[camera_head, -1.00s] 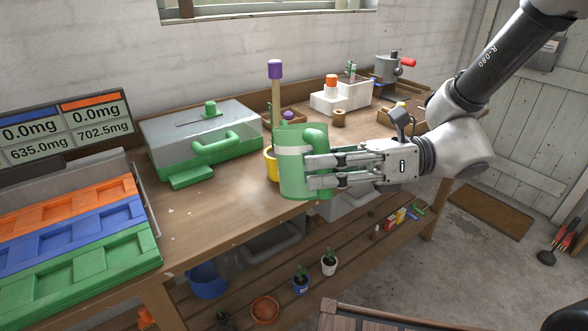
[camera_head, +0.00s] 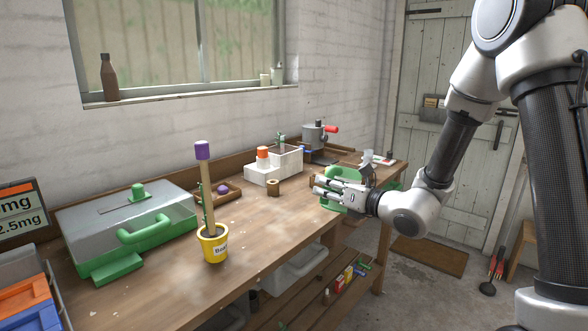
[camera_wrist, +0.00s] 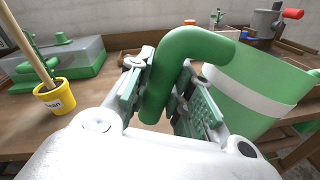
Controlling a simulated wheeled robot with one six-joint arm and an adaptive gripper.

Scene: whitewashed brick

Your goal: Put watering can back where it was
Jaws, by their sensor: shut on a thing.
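The green watering can (camera_wrist: 245,90) with a pale band fills the right of the wrist view. My gripper (camera_wrist: 165,95) is shut on its thick green handle (camera_wrist: 190,45). In the head view my gripper (camera_head: 325,193) is over the right part of the workbench (camera_head: 290,225), with the green can (camera_head: 340,175) mostly hidden behind the fingers. I cannot tell whether the can touches the bench top.
A yellow pot (camera_head: 212,245) with a purple-topped stick stands on the bench. A clear-lidded green box (camera_head: 125,225) is at left. White blocks (camera_head: 262,175), a brown ring (camera_head: 273,188) and a grey device with a red handle (camera_head: 315,137) stand behind. The bench's middle is clear.

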